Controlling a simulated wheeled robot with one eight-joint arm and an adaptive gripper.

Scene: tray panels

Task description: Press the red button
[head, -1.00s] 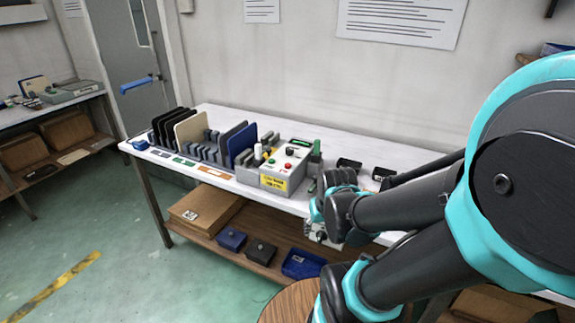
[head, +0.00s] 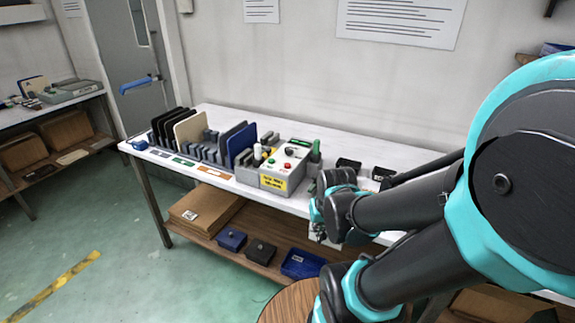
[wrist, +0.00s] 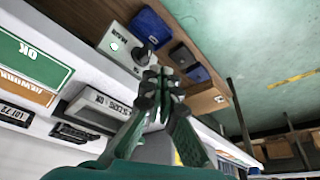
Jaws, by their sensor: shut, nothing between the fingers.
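The red button (head: 287,166) is a small round cap on the sloped light top of a grey control box (head: 298,184) with a yellow label, on the white bench in the head view. My gripper is mostly hidden by my own wrist and arm in that view, just right of and in front of the box. In the wrist view my gripper (wrist: 160,84) is shut and empty, its dark fingertips together. The red button does not show in the wrist view.
Upright dark and tan panels (head: 190,128) stand in a rack left of the box. A small panel with a black knob (wrist: 142,53) appears beyond my fingertips in the wrist view. Several bins (head: 302,263) lie on the lower shelf. Black label holders (head: 348,164) lie right of the box.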

